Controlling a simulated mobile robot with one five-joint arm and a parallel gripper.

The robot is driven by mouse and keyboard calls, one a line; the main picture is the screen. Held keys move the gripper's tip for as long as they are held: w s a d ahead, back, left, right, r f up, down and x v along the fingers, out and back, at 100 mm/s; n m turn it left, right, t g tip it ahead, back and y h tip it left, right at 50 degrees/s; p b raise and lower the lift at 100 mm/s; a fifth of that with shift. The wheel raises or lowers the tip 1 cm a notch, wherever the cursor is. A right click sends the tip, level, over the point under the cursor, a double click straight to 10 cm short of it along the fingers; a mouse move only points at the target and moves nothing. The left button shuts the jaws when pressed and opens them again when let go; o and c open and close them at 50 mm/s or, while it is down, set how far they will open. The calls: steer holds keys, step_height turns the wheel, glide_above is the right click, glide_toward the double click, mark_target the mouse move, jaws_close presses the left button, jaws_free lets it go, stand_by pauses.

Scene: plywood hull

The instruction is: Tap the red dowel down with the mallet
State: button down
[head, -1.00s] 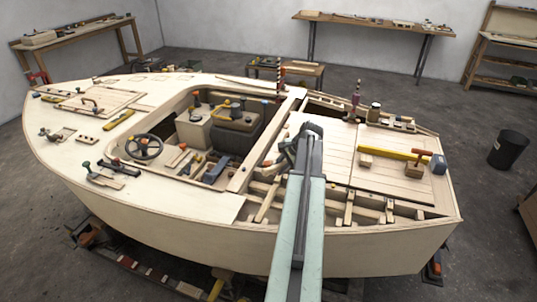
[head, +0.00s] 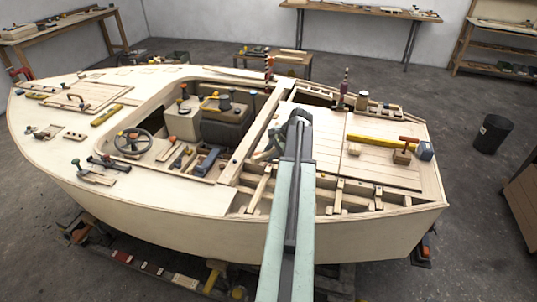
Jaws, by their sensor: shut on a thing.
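My gripper (head: 299,118) is at the far end of my outstretched arm, above the planked deck beside the open frames. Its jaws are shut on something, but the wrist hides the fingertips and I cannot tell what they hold. Dark grey-green shapes show just left of the wrist. On the right of the deck a blue-grey block (head: 425,151) lies at the end of a yellow bar (head: 376,142), with a short orange-red piece beside it; I cannot tell whether this is the mallet. A red-and-dark upright peg (head: 269,68) stands at the cockpit's far edge, possibly the red dowel.
The plywood hull (head: 150,215) fills the middle. A pinkish upright post (head: 344,88) and a dark-topped cup (head: 362,100) stand behind the deck. A steering wheel (head: 134,141) and loose tools lie left. A black bin (head: 492,134) stands on the floor at right.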

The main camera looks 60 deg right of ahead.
steer(key=shift+f+b, duration=0.75)
steer(key=shift+f, duration=0.55)
step_height(320, 180, down, 6)
steer(key=b, duration=0.5)
steer(key=shift+r+b, duration=0.2)
steer(key=shift+b, duration=0.1)
step_height(320, 180, up, 6)
steer(key=p, duration=0.6)
